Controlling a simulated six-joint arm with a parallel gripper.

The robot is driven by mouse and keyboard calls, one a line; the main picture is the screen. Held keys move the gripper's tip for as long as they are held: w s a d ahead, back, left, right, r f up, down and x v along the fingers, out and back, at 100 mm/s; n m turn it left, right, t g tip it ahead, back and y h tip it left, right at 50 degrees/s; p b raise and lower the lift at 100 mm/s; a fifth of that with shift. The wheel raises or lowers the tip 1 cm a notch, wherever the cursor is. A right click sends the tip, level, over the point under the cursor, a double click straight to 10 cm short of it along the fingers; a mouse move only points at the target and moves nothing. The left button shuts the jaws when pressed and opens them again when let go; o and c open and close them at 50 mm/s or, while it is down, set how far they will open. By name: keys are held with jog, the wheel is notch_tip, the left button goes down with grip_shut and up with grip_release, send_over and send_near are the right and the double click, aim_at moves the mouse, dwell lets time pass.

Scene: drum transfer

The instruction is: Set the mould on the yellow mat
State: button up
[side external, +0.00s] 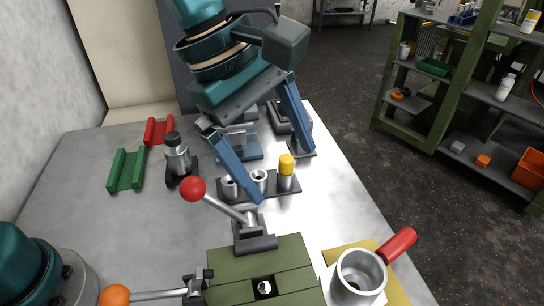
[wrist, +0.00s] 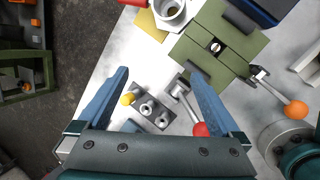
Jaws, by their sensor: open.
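A metal cup with a red handle (side external: 361,278), the likely mould, stands upright at the lower right of the side view, and its rim also shows at the top of the wrist view (wrist: 171,13). The yellow mat (side external: 396,293) shows on either side of the cup, which appears to stand on it; the mat also shows in the wrist view (wrist: 150,27). My gripper (side external: 285,177) is open and empty. Its blue fingers are spread above a dark rack, apart from the cup. In the wrist view the space between the fingertips (wrist: 160,80) is empty.
The rack (side external: 268,193) holds metal sleeves and a yellow-capped post (side external: 286,171). A green block (side external: 235,266) with toggle clamps stands beside the cup. A red-ball lever (side external: 193,189) stands near my fingers. Green and red cradles (side external: 126,171) lie left; bare table surrounds them.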

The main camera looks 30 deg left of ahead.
jog(key=s+a+f+m+t+y, duration=0.1)
jog(key=s+a+m, duration=0.4)
jog(key=a, duration=0.5)
jog(key=s+a+f+m+t+y, duration=0.1)
jog(key=s+a+m+t+y, duration=0.1)
jog(key=s+a+m, duration=0.4)
jog(key=a+m, duration=0.3)
jog(key=shift+a+f+m+y, duration=0.3)
jog(key=shift+a+y, duration=0.1)
